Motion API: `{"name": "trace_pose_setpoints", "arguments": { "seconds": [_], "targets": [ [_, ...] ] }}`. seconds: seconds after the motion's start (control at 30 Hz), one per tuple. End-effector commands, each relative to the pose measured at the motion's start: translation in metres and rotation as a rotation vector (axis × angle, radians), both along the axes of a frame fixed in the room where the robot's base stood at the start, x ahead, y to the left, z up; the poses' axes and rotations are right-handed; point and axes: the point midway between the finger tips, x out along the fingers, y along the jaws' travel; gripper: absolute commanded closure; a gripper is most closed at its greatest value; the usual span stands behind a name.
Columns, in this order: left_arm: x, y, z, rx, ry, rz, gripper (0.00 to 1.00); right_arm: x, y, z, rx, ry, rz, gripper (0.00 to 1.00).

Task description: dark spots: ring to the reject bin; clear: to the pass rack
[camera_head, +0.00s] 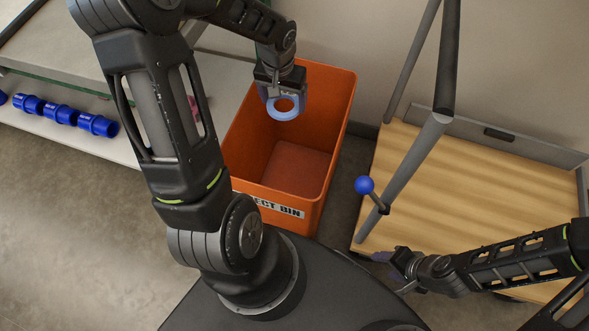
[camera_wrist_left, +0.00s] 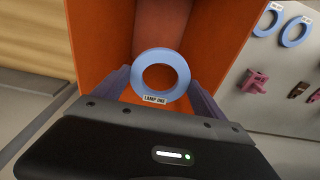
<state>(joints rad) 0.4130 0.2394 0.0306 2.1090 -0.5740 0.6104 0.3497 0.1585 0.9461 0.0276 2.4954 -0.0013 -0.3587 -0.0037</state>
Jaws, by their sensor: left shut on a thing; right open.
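A light blue ring (camera_head: 285,106) is held in my left gripper (camera_head: 284,98), over the open orange reject bin (camera_head: 341,120). In the left wrist view the ring (camera_wrist_left: 181,76) sits between both fingers, with a small label at its lower edge that seems to read "LAMP ONE". No dark spots show on its visible face; the picture is small. The bin's walls (camera_wrist_left: 228,35) surround the ring in that view, and the bin floor looks empty. My right gripper (camera_head: 402,268) is open and empty, low by the wooden cart. I cannot identify a pass rack for certain.
A wooden-topped cart (camera_head: 460,170) stands right of the bin, with a grey bar and a blue ball knob (camera_head: 364,185). Several blue couplings (camera_head: 61,114) sit on a pale shelf at left. The wrist view shows other blue rings (camera_wrist_left: 295,31) and pink pieces (camera_wrist_left: 254,83) on a grey surface.

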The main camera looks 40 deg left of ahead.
Motion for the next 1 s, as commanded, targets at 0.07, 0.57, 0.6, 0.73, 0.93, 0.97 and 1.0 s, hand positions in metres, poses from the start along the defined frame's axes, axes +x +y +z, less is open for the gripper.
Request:
{"name": "trace_pose_setpoints", "arguments": {
  "seconds": [0.07,0.57,0.6,0.73,0.93,0.97,1.0],
  "targets": [
    [0.0,0.0,-0.015,0.0,0.001,0.0,0.65,0.0,0.0,-0.013,0.0,0.0,-0.001,0.47],
    [0.0,0.0,-0.031,0.001,-0.001,-0.002,0.65,0.0,0.0,-0.024,0.0,0.001,-0.002,0.47],
    [0.0,0.0,-0.031,0.001,-0.001,-0.002,0.65,0.0,0.0,-0.024,0.0,0.001,-0.002,0.47],
    [0.0,0.0,-0.031,0.0,0.0,-0.002,0.1,0.0,0.0,-0.024,0.0,0.001,-0.002,0.47],
    [0.0,0.0,-0.031,0.0,0.0,-0.001,0.0,0.0,0.0,-0.024,0.0,0.001,-0.002,0.47],
    [0.0,0.0,-0.031,0.0,0.0,-0.001,0.0,0.0,0.0,-0.024,0.0,0.001,-0.002,0.47],
    [0.0,0.0,-0.031,0.0,0.0,-0.001,0.0,0.0,0.0,-0.024,0.0,0.001,-0.002,0.47]
  ]
}}
